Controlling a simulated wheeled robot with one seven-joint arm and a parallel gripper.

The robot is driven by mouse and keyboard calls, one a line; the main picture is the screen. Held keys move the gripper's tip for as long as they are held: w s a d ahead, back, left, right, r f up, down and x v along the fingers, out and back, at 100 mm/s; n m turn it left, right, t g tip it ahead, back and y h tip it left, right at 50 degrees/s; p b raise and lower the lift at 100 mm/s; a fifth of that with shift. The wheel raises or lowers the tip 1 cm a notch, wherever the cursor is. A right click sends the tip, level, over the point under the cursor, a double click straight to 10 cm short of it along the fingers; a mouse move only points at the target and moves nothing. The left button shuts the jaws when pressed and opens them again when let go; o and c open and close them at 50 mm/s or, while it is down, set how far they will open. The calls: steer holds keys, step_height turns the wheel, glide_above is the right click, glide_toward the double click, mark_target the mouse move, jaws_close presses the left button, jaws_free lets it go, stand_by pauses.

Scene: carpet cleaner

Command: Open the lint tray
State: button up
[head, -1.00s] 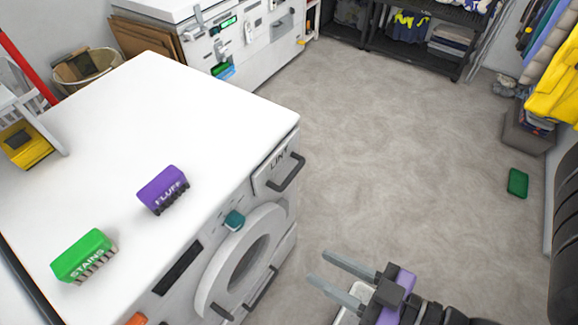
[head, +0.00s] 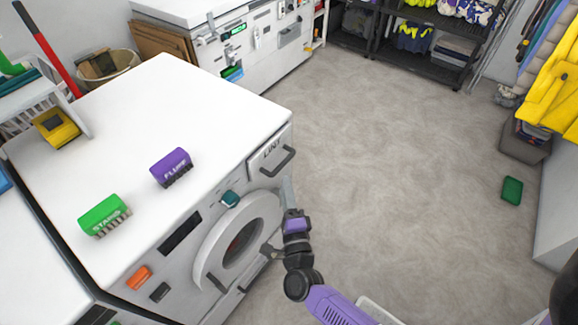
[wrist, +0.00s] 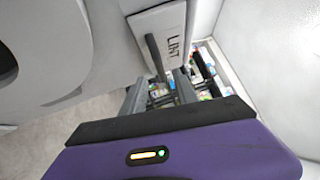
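The lint tray (head: 268,156) is a white drawer front marked LINT at the upper right corner of the white machine's front. It looks flush with the machine. Its dark bar handle (head: 278,162) sticks out from it. My gripper (head: 289,190) is just below the handle, close to the machine's front, with its fingers pointing up. In the wrist view, my gripper (wrist: 160,90) has two grey fingers spread apart with nothing held. The handle (wrist: 155,56) ends in the picture between the fingertips. I cannot tell whether it touches them. The lint tray (wrist: 163,35) shows behind it.
The round door (head: 238,240) is left of my arm. Open carpet (head: 400,140) lies to the right, with a green item (head: 512,190) on it.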

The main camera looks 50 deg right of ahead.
mark_target(283, 162)
steer(key=shift+m+g, duration=0.3)
steer(key=shift+m, duration=0.2)
steer(key=p+x, duration=0.1)
steer(key=x, duration=0.8)
steer(key=shift+s+d, duration=0.2)
jaws_close()
stand_by(0.8)
